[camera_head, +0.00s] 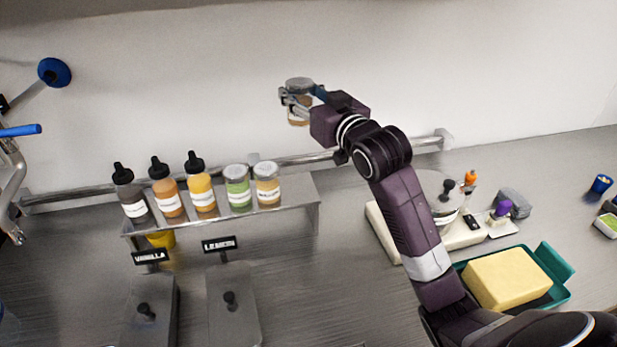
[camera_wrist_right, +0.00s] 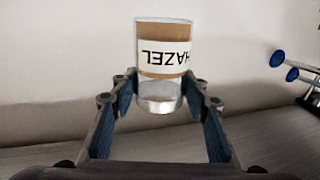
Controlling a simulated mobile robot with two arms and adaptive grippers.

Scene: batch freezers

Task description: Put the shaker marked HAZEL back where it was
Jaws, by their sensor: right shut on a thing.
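My right gripper (camera_head: 297,101) is raised in front of the wall, above and behind the metal shelf (camera_head: 298,193) in the head view. Its fingers are shut around the HAZEL shaker (camera_wrist_right: 163,48), a clear jar with brown contents and a white label. In the right wrist view the lettering is upside down and the lid end points down. In the head view the shaker's grey lid (camera_head: 299,84) is on top. On the shelf stand a green shaker (camera_head: 238,187) and a tan shaker (camera_head: 267,184); bare shelf lies right of them. My left gripper is not seen.
Several dark-capped bottles (camera_head: 168,190) fill the shelf's left part. A rail (camera_head: 345,154) runs along the wall behind. VANILLA (camera_head: 150,257) and LEMON (camera_head: 219,244) signs stand in front. Right of the shelf are a scale (camera_head: 386,228) and a yellow block (camera_head: 508,278) in a green tray.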

